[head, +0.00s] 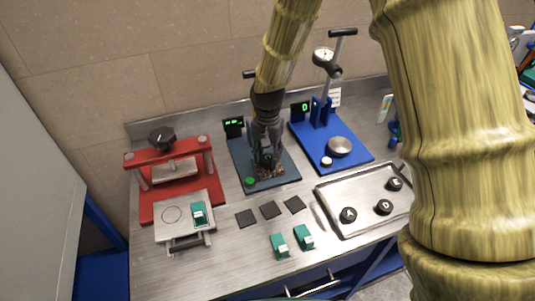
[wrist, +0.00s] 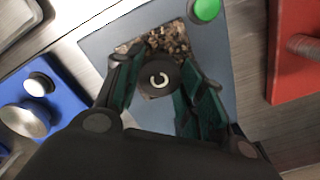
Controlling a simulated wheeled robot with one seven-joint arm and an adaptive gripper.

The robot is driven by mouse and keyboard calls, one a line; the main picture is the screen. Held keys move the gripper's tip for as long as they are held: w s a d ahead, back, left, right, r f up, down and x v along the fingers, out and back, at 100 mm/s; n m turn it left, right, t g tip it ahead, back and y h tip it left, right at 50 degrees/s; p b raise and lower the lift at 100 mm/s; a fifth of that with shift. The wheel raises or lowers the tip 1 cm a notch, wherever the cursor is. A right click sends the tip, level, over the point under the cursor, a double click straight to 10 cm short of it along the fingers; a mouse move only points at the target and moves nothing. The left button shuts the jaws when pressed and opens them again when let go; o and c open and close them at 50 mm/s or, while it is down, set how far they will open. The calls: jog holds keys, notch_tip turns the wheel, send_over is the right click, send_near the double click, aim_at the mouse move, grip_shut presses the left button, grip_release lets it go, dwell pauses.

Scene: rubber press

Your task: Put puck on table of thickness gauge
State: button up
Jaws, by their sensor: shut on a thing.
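The puck (wrist: 153,87) is black and round with a white letter that looks like a C. My gripper (wrist: 158,75) is shut on it, one finger on each side. The puck is over a brown speckled square table (wrist: 181,40) on the grey-blue base (wrist: 112,42) of the middle device, apparently the thickness gauge. I cannot tell whether the puck touches this table. In the head view my gripper (head: 267,157) points down over the middle device's base (head: 285,178), and the fingers largely hide the puck. A green button (head: 250,182) is on the base's front left corner.
A red press (head: 172,172) stands left. A blue device (head: 325,130) with a dial and round metal table (head: 340,146) stands right. A metal tray (head: 364,190) holds three black lettered pucks. Dark squares (head: 270,210) and green blocks (head: 303,238) lie in front.

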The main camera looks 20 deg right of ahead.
aim_at(268, 157)
jog(key=shift+f, duration=0.25)
jog(key=o, duration=1)
jog(key=shift+f, duration=0.1)
jog(key=shift+r+b, duration=1.7)
jog(key=shift+r, duration=4.45)
